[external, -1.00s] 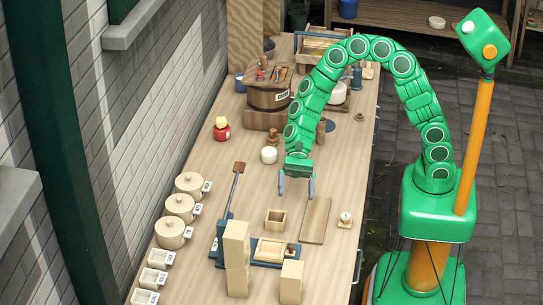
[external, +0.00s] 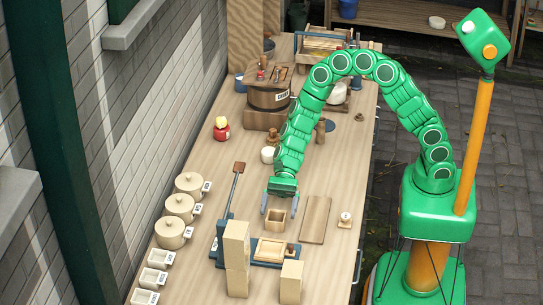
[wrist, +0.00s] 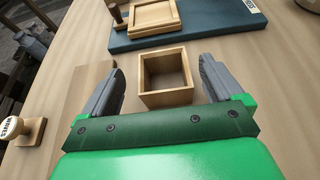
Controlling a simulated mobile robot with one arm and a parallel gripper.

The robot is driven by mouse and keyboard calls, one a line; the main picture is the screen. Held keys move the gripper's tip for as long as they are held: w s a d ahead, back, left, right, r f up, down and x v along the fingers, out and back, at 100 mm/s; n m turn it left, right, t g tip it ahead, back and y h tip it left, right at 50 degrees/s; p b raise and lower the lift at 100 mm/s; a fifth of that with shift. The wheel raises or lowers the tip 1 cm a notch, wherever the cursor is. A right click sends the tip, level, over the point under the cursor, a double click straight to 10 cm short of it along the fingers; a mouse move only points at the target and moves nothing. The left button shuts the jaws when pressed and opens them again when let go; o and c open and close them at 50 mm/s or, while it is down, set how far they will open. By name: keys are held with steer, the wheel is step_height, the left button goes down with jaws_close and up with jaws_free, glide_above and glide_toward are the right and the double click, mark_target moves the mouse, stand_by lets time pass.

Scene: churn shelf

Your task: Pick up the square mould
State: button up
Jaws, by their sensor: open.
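The square mould (external: 275,220) is a small open-topped wooden box standing on the bench. In the wrist view the mould (wrist: 166,98) shows its hollow inside and sits ahead of my gripper, between the lines of the two fingers. My gripper (external: 280,206) is open and empty, low over the bench and just beyond the mould in the external view. In the wrist view the grey fingers of my gripper (wrist: 163,78) are spread wider than the mould, one on each side of it. I cannot tell whether either finger touches it.
A wooden board (external: 315,220) lies right of the mould. A blue base with a wooden tray (external: 270,249) and wooden blocks (external: 237,245) stand in front. Lidded pots (external: 174,232) line the left side. A small stamp (external: 345,219) stands at right.

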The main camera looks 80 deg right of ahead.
mark_target(275, 223)
steer(key=shift+x, duration=2.4)
steer(key=shift+w, duration=0.15)
steer(key=shift+r, duration=0.1)
steer(key=c, duration=1)
steer(key=shift+c, duration=0.2)
